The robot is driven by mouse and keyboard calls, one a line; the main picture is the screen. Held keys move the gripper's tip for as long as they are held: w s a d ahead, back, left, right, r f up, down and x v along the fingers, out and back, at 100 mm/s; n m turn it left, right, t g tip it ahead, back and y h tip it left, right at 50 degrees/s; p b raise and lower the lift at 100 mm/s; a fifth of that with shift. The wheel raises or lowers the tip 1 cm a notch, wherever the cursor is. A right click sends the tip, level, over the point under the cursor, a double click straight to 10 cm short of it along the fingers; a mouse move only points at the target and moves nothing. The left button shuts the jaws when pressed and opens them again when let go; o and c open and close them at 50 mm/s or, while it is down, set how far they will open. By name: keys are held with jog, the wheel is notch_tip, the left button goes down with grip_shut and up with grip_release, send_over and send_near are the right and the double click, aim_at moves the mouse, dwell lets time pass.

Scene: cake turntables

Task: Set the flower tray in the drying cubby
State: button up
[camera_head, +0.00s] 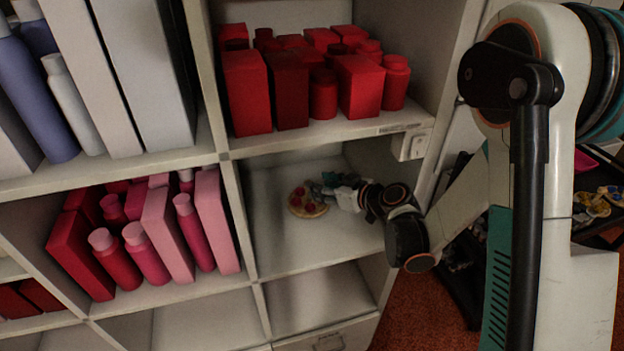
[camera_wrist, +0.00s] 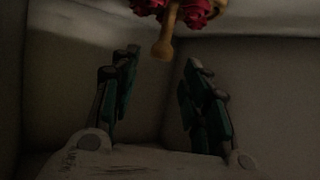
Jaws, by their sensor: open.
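The flower tray (camera_head: 308,203), a small round tan tray with red flowers, rests on the floor of an otherwise empty white cubby (camera_head: 283,238) in the head view. In the wrist view the tray's tan handle (camera_wrist: 163,46) and red flowers (camera_wrist: 190,12) show at the top edge, beyond the fingertips. My gripper (camera_head: 318,187) reaches into the cubby from the right, beside the tray. In the wrist view my gripper (camera_wrist: 158,70) has its teal fingers spread apart with nothing between them. The rest of the tray is cut off there.
Red boxes and bottles (camera_head: 305,85) fill the cubby above. Pink and red boxes and bottles (camera_head: 150,235) fill the cubby to the left. An empty cubby (camera_head: 318,300) lies below. A dark rack with small items (camera_head: 598,203) stands at the right.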

jog(key=p+v, duration=0.1)
jog(key=v, duration=0.4)
jog(key=shift+s+d, duration=0.1)
jog(key=shift+d, duration=0.05)
jog(key=shift+c, duration=0.2)
dwell(0.9)
